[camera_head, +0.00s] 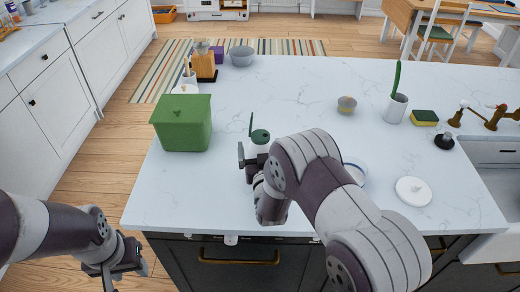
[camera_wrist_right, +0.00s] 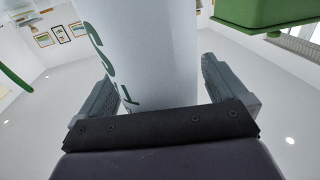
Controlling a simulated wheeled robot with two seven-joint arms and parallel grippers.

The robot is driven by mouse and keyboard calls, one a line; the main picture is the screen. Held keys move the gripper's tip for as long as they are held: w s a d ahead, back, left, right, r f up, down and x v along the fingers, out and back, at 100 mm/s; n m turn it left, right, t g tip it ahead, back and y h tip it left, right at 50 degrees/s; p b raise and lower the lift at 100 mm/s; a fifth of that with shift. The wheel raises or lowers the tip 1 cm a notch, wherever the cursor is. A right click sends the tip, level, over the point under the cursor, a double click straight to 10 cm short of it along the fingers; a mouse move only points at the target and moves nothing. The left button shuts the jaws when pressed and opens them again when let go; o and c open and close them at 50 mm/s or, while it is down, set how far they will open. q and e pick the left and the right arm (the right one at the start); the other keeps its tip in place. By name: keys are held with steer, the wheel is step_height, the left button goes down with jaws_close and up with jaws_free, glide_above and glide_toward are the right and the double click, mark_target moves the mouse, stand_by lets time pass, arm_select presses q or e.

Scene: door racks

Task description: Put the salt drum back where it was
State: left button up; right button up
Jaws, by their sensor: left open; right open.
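The salt drum (camera_head: 260,143) is a white cylinder with a green top, upright on the white marble counter; my right arm hides its lower part in the head view. In the right wrist view the drum (camera_wrist_right: 150,50), with green lettering, stands between the two fingers of my right gripper (camera_wrist_right: 155,85). Those fingers are apart, one on each side of it, and I cannot tell whether they touch it. My left gripper (camera_head: 124,266) is open and empty, low in front of the counter at the left.
A green bin (camera_head: 182,125) stands left of the drum. A small bowl (camera_head: 346,104), a white pot (camera_head: 395,108), a sponge (camera_head: 424,117) and a white lid (camera_head: 413,191) lie to the right, by the sink (camera_head: 495,152). A grey bowl (camera_head: 242,56) is at the back. The counter's middle is clear.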

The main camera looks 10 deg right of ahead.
steer(key=shift+r+p, duration=0.3)
steer(key=shift+r, duration=0.05)
steer(key=s+f+g+b, duration=0.1)
steer(key=s+g, duration=0.2)
steer(key=s, duration=0.1)
steer(key=s+a+f+g+y+b, duration=0.1)
steer(key=s+g, duration=0.1)
steer(key=s, duration=0.3)
steer(key=s+f+g+y, duration=0.1)
steer(key=s+g, duration=0.2)
steer(key=s, duration=0.1)
steer(key=shift+s+a+f+n+g+b, duration=0.15)
steer(key=shift+s+f+n+g+b, duration=0.15)
steer(key=shift+s+f+b, duration=0.1)
steer(key=s+d+r+n+g, duration=0.1)
steer(key=s+d+g, duration=0.2)
steer(key=s+g, duration=0.4)
steer(key=s, duration=0.6)
steer(key=shift+s+d+r+g, duration=0.2)
steer(key=shift+s+r+g, duration=0.1)
steer(key=shift+g, duration=0.1)
